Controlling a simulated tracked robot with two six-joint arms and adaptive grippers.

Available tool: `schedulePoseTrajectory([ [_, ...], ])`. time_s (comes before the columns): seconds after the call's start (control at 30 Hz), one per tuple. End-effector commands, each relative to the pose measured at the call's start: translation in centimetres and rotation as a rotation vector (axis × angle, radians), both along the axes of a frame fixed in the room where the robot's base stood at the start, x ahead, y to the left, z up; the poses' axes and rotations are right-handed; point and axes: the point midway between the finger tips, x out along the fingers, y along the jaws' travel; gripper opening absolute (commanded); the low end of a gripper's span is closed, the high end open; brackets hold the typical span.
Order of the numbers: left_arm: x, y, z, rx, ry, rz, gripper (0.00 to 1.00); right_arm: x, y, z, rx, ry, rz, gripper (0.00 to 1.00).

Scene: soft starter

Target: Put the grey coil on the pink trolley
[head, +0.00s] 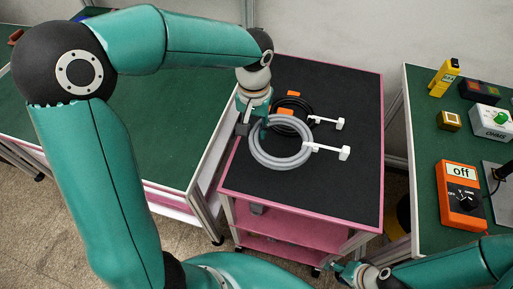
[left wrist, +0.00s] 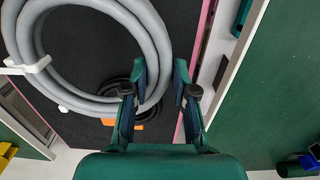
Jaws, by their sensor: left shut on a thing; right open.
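The grey coil (head: 279,164) is a thick ring with a white tag, over the near middle of the pink trolley's (head: 345,190) black top. Whether it rests on the top or hangs just above it, I cannot tell. My left gripper (head: 256,122) is at the coil's upper-left side, shut on it. In the left wrist view the coil (left wrist: 156,50) passes between the fingers (left wrist: 157,88), over the black trolley top (left wrist: 90,50). My right gripper (head: 345,272) is open and empty, low in front of the trolley, partly cut off by the frame.
A green table (head: 150,130) stands left. A right bench holds an orange meter (head: 460,190) and several small devices.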

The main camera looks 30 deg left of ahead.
Motion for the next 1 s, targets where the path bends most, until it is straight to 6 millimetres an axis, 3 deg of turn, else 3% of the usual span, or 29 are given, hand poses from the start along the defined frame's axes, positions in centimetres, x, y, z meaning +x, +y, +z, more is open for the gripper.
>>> schedulePoseTrajectory([
  [0.1, -0.1, 0.0, -3.0, 0.0, 0.005, 0.0, 0.0, 0.0, 0.0, -0.1, 0.0, 0.0, 0.0, 0.52],
  [0.2, 0.0, 0.0, -4.6, -0.001, 0.002, -0.002, 0.0, 0.0, 0.0, -0.1, 0.0, 0.0, 0.0, 0.52],
  [0.47, 0.0, -0.1, -6.6, 0.0, 0.001, -0.002, 0.0, 0.0, 0.0, -0.1, 0.0, -0.001, 0.0, 0.52],
  [0.7, 0.0, -0.1, -9.8, 0.0, 0.003, -0.003, 0.0, 0.0, 0.0, -0.1, 0.0, -0.001, 0.0, 0.52],
  [0.93, -0.2, -0.2, -10.3, -0.001, 0.01, -0.003, 0.0, 0.0, 0.0, -0.2, 0.0, 0.0, 0.0, 0.52],
  [0.97, -0.3, -0.2, -10.4, 0.0, 0.011, -0.003, 0.3, 0.0, 0.0, -0.2, 0.0, 0.0, 0.0, 0.52],
  [1.0, -0.3, -0.2, -10.4, 0.0, 0.011, -0.003, 0.36, 0.0, 0.0, -0.2, 0.0, 0.0, 0.0, 0.52],
])
